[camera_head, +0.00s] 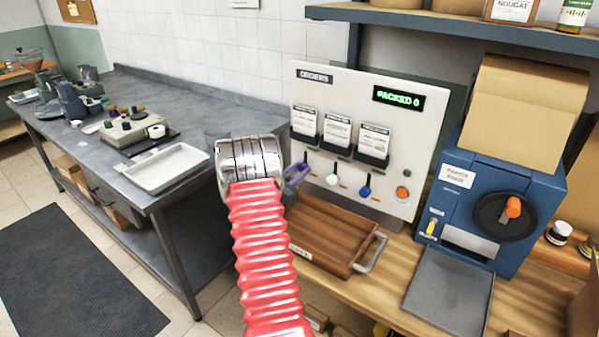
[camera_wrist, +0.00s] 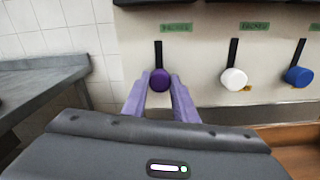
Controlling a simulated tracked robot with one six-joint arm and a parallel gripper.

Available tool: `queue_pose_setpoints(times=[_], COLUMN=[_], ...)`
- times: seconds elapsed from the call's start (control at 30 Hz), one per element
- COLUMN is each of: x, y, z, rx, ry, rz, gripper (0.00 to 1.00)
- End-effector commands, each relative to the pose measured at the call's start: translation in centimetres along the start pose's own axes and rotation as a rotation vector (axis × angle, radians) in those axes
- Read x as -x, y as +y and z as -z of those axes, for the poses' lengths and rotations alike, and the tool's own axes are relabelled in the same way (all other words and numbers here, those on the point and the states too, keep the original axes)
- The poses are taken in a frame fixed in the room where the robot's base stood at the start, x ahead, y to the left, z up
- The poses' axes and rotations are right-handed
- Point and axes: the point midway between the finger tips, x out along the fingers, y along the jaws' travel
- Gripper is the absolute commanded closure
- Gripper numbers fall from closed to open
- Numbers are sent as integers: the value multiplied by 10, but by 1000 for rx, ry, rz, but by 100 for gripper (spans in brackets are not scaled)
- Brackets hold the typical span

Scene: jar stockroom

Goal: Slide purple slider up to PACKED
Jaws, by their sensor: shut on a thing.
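The purple slider (camera_wrist: 160,80) is a round knob at the bottom of a dark vertical slot on the white orders panel (camera_head: 352,90). A green label (camera_wrist: 176,28), too blurred to read surely, sits above the slot. My gripper (camera_wrist: 160,98) has its two purple fingers closed on either side of the purple knob. In the head view my gripper (camera_head: 298,172) is at the panel's lower left, and it hides most of the knob there.
The white slider (camera_wrist: 233,79) and blue slider (camera_wrist: 298,76) are to the right, also low in their slots. Card holders (camera_head: 338,130) sit above them. A wooden tray (camera_head: 330,228) lies below the panel. A blue press (camera_head: 500,200) stands at the right.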

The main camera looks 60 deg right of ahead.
Motion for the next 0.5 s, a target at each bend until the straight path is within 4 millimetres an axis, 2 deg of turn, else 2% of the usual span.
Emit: queue_pose_setpoints(times=[0.3, 0.5], x=[0, 0], y=[7, 9], z=[-40, -51], rx=[-3, -2], ry=[-2, -2], rz=[3, 3], gripper=[100, 100])
